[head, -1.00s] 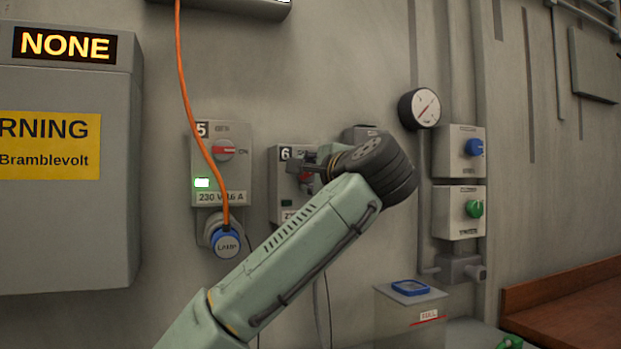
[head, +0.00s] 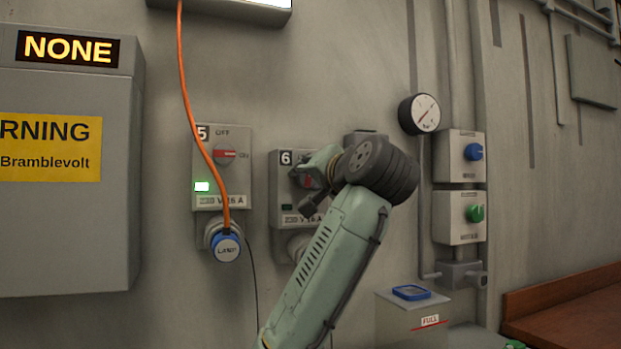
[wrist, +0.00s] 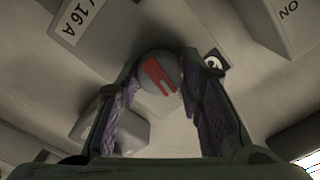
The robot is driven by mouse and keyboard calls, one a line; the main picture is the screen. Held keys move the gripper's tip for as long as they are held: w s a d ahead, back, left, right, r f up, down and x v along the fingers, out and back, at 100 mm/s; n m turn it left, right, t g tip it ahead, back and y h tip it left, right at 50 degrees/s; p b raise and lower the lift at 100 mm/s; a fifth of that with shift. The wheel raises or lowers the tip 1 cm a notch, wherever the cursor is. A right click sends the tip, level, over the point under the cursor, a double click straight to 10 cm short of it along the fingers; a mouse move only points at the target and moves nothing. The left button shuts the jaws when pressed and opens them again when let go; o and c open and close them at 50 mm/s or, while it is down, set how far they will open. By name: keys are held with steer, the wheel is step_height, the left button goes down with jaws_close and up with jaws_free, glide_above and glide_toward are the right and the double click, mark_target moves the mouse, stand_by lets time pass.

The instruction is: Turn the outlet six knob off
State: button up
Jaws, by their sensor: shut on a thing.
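Outlet six (head: 277,190) is a grey wall box with a "6" at its top left and a dark green window low on its face. Its round grey knob with a red bar (wrist: 158,76) sits between the two fingers of my gripper (wrist: 165,82) in the wrist view. My gripper is shut on this knob. In the head view my gripper (head: 306,190) is in front of the box and my wrist covers its right side. Only a bit of red of the knob shows there, so its setting is hard to read.
Outlet five (head: 240,135), left of outlet six, has a lit green lamp and a blue plug (head: 227,248) with an orange cable (head: 186,90). A gauge (head: 419,114) and boxes with blue (head: 473,152) and green (head: 475,213) knobs are to the right.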

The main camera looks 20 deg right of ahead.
steer(key=shift+n, duration=1.1)
steer(key=o, duration=1.2)
steer(key=shift+c, duration=0.2)
steer(key=s, duration=1.2)
steer(key=shift+d, duration=0.2)
